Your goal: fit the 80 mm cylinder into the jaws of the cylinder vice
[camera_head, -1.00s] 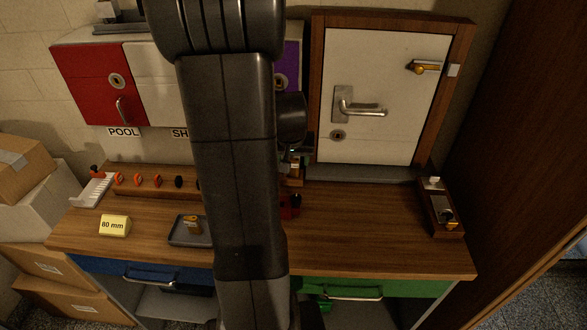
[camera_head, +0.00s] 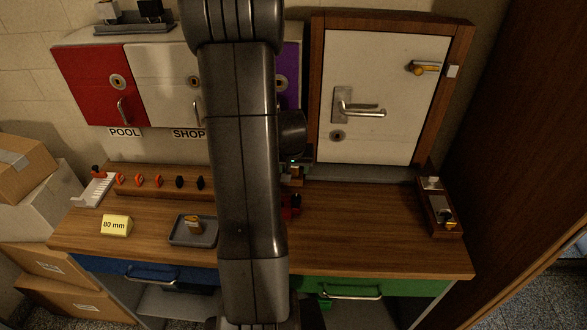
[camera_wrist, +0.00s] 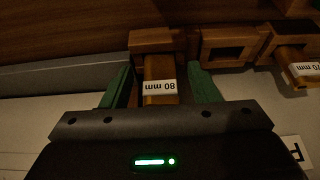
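The brass cylinder (camera_wrist: 160,98) with a white "80 mm" label sits at the mouth of a square wooden holder (camera_wrist: 152,38) in the wrist view. My gripper (camera_wrist: 160,90) has its green fingers on either side of this cylinder. Narrow gaps show between fingers and cylinder, so it looks open around it.
An empty wooden holder (camera_wrist: 228,46) and a cylinder labelled "70 mm" (camera_wrist: 303,70) are right of the gripper. On the bench are a yellow "80 mm" card (camera_head: 116,225), a grey tray (camera_head: 182,242) holding a small brass item, and a key rack (camera_head: 150,194). The right bench is mostly clear.

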